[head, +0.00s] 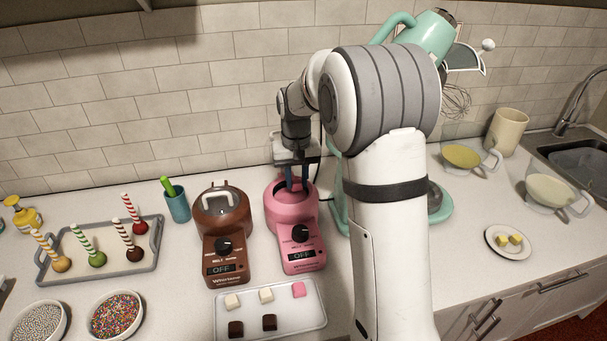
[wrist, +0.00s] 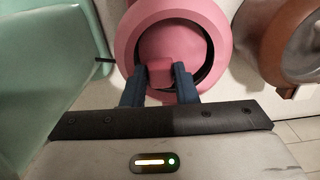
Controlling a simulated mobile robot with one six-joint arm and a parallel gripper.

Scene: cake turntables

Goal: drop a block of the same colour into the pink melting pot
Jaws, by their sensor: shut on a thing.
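The pink melting pot (head: 298,254) stands on the counter, its round opening facing up and its display reading OFF. My gripper (head: 296,180) points down over that opening. In the wrist view, my gripper (wrist: 160,78) is shut on a pink block (wrist: 160,72), held between the two blue fingers. The pot's pink rim (wrist: 128,48) surrounds the block in this view. I cannot tell exactly how high the block is above the pot's floor. A white tray (head: 318,316) in front of the pots holds another pink block (head: 299,289), two white blocks and two dark brown blocks.
A brown melting pot (head: 225,245) stands just left of the pink one. A mint stand mixer (head: 440,207) is close on the right. A cake-pop tray (head: 70,271), a teal cup (head: 177,206) and sprinkle bowls (head: 115,314) are on the left.

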